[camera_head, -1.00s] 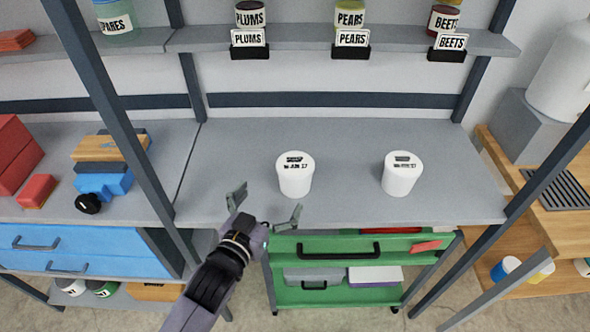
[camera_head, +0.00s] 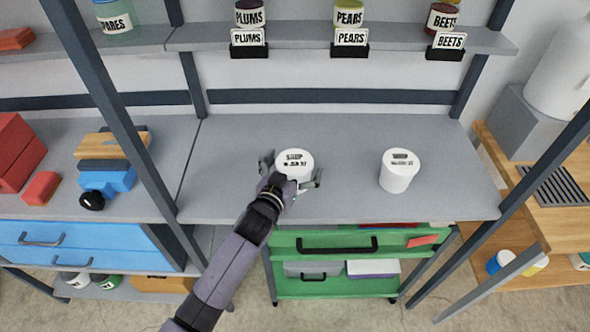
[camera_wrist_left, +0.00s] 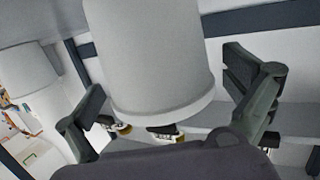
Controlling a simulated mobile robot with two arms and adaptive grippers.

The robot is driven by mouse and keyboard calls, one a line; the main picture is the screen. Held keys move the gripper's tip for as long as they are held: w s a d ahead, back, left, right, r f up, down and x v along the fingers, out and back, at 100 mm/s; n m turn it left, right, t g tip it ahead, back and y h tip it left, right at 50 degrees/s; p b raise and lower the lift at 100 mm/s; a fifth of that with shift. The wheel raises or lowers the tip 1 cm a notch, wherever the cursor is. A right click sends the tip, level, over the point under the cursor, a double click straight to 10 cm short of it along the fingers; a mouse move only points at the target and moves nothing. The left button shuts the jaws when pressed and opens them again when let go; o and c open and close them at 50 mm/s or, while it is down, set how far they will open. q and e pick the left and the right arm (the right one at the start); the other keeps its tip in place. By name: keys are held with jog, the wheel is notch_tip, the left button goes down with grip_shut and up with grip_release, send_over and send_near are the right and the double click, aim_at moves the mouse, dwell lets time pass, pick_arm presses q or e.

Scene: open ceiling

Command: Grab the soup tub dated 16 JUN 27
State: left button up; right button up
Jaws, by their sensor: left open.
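Two white lidded tubs stand upright on the grey shelf. The left tub (camera_head: 295,160) has dark print on its lid, with what looks like SOUP and a date; the date is too small to read surely now. The right tub (camera_head: 399,170) has a smaller label that I cannot read. My left gripper (camera_head: 293,172) is open, with one finger on each side of the left tub. In the left wrist view the left tub (camera_wrist_left: 150,55) stands between the spread fingers (camera_wrist_left: 165,85), with gaps visible on both sides. My right gripper is not in view.
Jars stand on the upper shelf behind signs for plums (camera_head: 248,38), pears (camera_head: 350,37) and beets (camera_head: 450,41). A dark post (camera_head: 115,110) crosses the left side. A green drawer cart (camera_head: 325,280) is below the shelf. The shelf between the tubs is clear.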

pick_arm(q)
jog(key=c, duration=1.6)
jog(key=shift+w+r, duration=0.1)
jog(key=shift+c, duration=0.2)
